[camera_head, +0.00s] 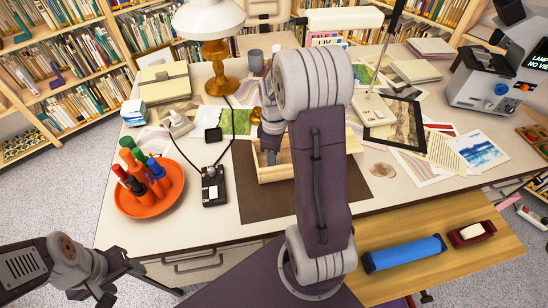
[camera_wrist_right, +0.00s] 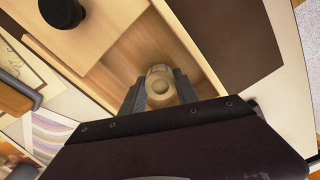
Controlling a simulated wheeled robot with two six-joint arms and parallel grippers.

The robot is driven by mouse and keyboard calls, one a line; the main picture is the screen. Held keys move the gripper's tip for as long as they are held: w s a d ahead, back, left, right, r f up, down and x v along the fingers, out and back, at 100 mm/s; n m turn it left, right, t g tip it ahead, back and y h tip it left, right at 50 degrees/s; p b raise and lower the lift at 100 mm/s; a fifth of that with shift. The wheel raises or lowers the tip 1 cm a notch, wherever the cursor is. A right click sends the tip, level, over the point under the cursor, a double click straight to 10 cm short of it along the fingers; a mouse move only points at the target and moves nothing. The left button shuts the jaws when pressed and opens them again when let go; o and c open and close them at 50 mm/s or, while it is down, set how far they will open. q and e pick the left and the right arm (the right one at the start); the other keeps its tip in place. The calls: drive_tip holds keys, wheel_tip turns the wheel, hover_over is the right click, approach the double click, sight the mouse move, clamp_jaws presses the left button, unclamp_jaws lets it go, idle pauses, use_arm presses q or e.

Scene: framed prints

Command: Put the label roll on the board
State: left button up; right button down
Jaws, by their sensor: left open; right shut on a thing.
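My right gripper (camera_head: 268,150) reaches down into a pale wooden tray (camera_head: 275,175) on the desk. In the right wrist view its fingers (camera_wrist_right: 158,92) are shut on a tan round piece (camera_wrist_right: 159,80) with a lighter centre, over the tray floor. I cannot tell for certain that this piece is the label roll. A wooden board (camera_head: 400,285) sticks out at the desk's front right; a blue cylinder (camera_head: 404,253) and a dark red holder with a white roll (camera_head: 471,233) lie on it. My left gripper (camera_head: 122,279) is open and empty, low at the left.
A brown mat (camera_head: 262,207) lies under the tray. An orange dish (camera_head: 150,204) of bottles and a black device (camera_head: 214,187) stand to the left. A lamp (camera_head: 215,60), a dark frame (camera_head: 395,122) and prints (camera_head: 478,150) crowd the back and right.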

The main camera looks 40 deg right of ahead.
wheel_tip(320, 180, up, 10)
drive_tip(key=p, duration=0.2)
drive_tip(key=shift+p, duration=0.4)
